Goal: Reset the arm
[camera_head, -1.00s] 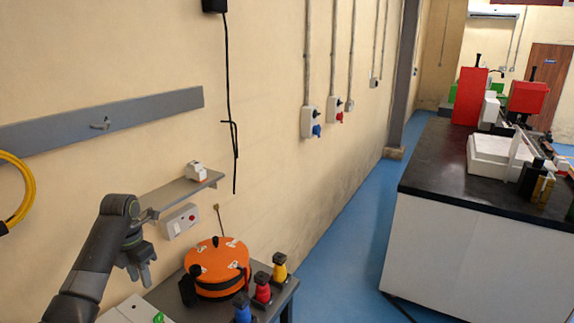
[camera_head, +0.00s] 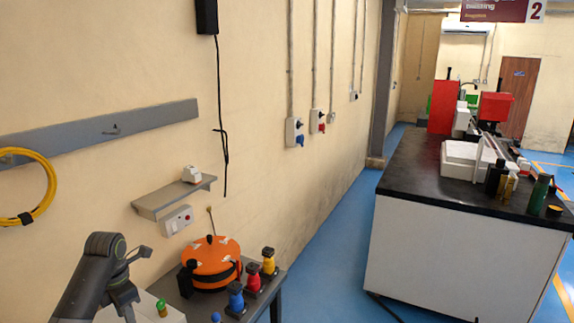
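My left arm comes in at the lower left, and its gripper (camera_head: 124,300) hangs downward above a white surface beside the small grey table. The fingers are small and partly cut off near the lower edge, so I cannot tell whether they are open or shut. Nothing is visibly held in it. My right arm and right gripper are not in view.
A small grey table (camera_head: 190,307) holds an orange round device (camera_head: 212,262) and blue, red and yellow connectors (camera_head: 252,280). A grey wall shelf (camera_head: 172,198) is above. A long black-topped bench (camera_head: 420,190) stands right, with machines. Blue floor between is clear.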

